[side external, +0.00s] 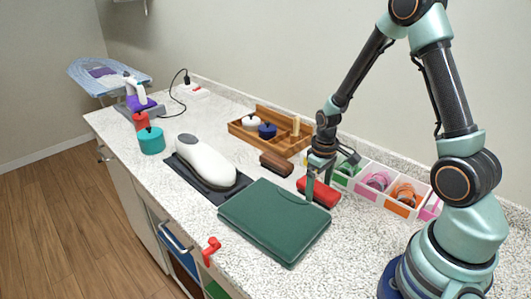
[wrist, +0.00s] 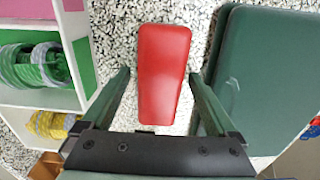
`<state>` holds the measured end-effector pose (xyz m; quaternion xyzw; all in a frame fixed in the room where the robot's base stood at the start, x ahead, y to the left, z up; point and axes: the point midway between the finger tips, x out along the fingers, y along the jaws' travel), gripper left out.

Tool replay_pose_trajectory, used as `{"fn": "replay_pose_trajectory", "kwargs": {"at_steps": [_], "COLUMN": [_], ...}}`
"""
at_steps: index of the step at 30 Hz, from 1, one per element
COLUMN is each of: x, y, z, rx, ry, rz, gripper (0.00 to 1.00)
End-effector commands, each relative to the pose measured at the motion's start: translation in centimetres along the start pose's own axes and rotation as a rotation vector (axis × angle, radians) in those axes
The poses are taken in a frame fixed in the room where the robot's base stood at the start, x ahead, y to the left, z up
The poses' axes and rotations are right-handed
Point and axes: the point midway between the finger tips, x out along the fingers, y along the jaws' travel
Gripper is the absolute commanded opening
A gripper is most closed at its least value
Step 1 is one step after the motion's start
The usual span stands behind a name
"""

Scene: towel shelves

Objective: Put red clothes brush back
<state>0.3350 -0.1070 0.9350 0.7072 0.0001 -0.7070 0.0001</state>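The red clothes brush (side external: 320,192) lies on the speckled counter between the green folded board (side external: 270,225) and the white divided bin. In the wrist view the red brush (wrist: 162,70) lies lengthwise, its wider end away from me. My gripper (side external: 318,184) is just above the brush and points down. Its fingers (wrist: 161,76) are open, one on each side of the brush, with narrow gaps showing. A wooden divided tray (side external: 238,126) stands farther back; it holds round-topped items and a pale upright item.
A brown brush (side external: 277,163) lies by the wooden tray. The white bin (side external: 368,194) with coloured rolls stands close on the wall side. A white appliance (side external: 205,160) on a black mat, a teal pot (side external: 151,141) and an iron (side external: 135,93) are farther left. A red clamp (side external: 210,250) sits at the front edge.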

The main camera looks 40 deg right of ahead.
Motion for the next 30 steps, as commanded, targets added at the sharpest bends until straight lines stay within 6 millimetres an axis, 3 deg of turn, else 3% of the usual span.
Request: {"fn": "replay_pose_trajectory", "kwargs": {"at_steps": [8, 13, 30], "x": [-0.1, -1.3, -11.0], "y": [0.0, 0.0, 0.0], "z": [0.0, -0.1, -0.1], "rx": [0.000, 0.000, 0.000], "ry": [0.001, 0.004, 0.004], "rz": [0.000, 0.001, 0.001], "gripper": [0.92, 0.92, 0.92]}}
